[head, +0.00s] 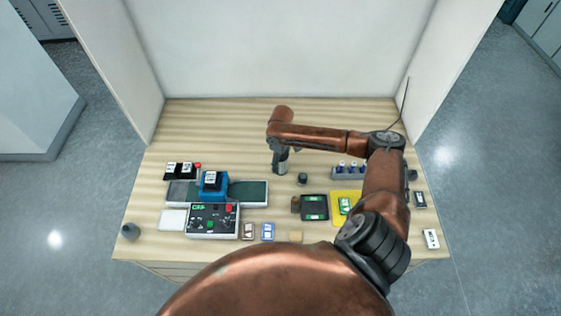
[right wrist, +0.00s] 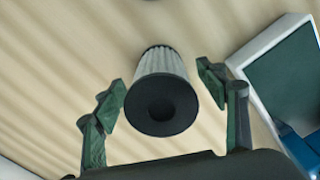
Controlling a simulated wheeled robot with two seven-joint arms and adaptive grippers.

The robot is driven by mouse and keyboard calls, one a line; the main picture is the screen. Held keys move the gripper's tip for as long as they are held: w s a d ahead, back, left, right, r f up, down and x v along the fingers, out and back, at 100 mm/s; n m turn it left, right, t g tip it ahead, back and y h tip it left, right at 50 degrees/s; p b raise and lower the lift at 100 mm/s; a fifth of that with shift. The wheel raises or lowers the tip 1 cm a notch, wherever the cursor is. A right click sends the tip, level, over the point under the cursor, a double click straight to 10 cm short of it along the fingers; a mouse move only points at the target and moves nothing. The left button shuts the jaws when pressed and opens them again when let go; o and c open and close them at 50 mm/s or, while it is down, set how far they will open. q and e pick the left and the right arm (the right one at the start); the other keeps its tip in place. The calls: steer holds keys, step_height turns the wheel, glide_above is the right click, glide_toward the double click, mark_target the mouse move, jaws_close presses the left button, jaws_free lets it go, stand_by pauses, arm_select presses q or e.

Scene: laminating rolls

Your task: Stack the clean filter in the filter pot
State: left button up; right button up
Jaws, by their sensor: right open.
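A filter (right wrist: 162,85) with pale pleated sides and a black end cap shows in the right wrist view. It stands between the two fingers of my right gripper (right wrist: 163,88), with a gap on each side. The gripper is open and not closed on it. In the head view my right gripper (head: 281,165) points down over the back middle of the table, and the filter is hard to make out there. A small dark cylinder (head: 302,178) stands just right of the gripper; I cannot tell whether it is the filter pot. My left gripper is not in view.
A blue device (head: 213,185) sits on a grey tray at left, behind a control panel (head: 212,221). A rack with blue-topped bottles (head: 350,172), a dark green tray (head: 314,207) and a yellow mat (head: 345,197) lie to the right. The back strip of table is clear.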

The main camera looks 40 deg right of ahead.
step_height(320, 180, down, 2)
steer(key=shift+f, duration=0.45)
steer(key=c, duration=1.4)
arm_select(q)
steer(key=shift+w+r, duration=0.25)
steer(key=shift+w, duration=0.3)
arm_select(e)
steer(key=shift+o, duration=0.2)
